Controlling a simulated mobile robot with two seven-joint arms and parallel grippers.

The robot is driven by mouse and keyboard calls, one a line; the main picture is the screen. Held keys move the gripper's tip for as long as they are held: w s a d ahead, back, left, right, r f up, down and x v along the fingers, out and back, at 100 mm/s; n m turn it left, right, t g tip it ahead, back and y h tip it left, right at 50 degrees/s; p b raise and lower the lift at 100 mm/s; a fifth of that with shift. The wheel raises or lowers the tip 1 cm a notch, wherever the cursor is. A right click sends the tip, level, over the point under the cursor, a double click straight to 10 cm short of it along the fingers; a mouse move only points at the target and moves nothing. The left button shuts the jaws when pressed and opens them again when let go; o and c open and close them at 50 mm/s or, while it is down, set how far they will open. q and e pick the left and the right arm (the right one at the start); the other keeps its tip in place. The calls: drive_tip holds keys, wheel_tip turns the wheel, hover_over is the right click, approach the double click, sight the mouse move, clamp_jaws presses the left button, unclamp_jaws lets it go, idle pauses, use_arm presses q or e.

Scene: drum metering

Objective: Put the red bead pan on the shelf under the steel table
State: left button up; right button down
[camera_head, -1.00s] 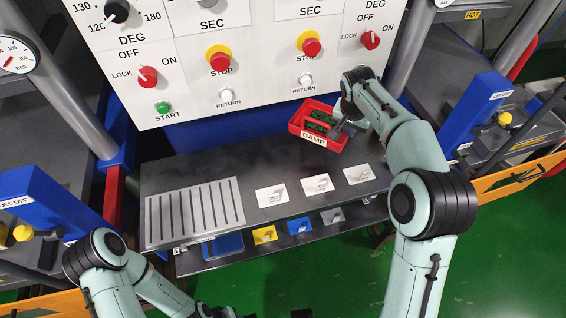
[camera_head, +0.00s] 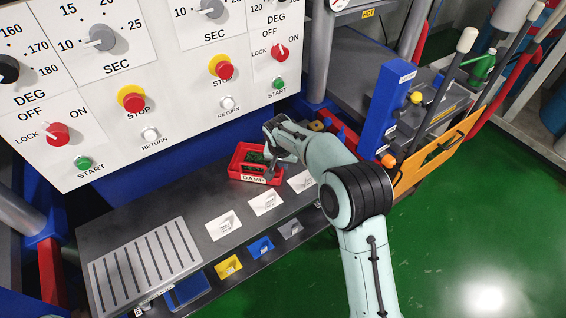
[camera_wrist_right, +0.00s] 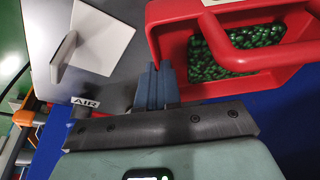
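The red bead pan (camera_head: 237,161), labelled DAMP, holds green beads and is over the back right part of the steel table (camera_head: 160,218). I cannot tell whether its base touches the tabletop. My right gripper (camera_head: 279,153) is at the pan's right side. In the right wrist view, its blue-grey fingers (camera_wrist_right: 157,84) are close together at the rim of the pan (camera_wrist_right: 180,60), seemingly shut on its wall; the contact is partly hidden. The shelf (camera_head: 236,283) shows below the table's front edge. My left gripper is out of view.
White cards (camera_head: 223,226) lie along the tabletop, beside a slotted grey plate (camera_head: 146,264). Yellow (camera_head: 228,267), blue (camera_head: 261,247) and grey markers sit on the shelf. The control panel (camera_head: 190,120) rises behind. A blue post (camera_head: 388,108) stands right; green floor (camera_head: 450,230) is open in front.

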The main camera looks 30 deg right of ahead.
drive_tip(key=c, duration=1.4)
unclamp_jaws()
drive_tip(key=shift+f, duration=0.1)
drive_tip(key=shift+o, duration=0.3)
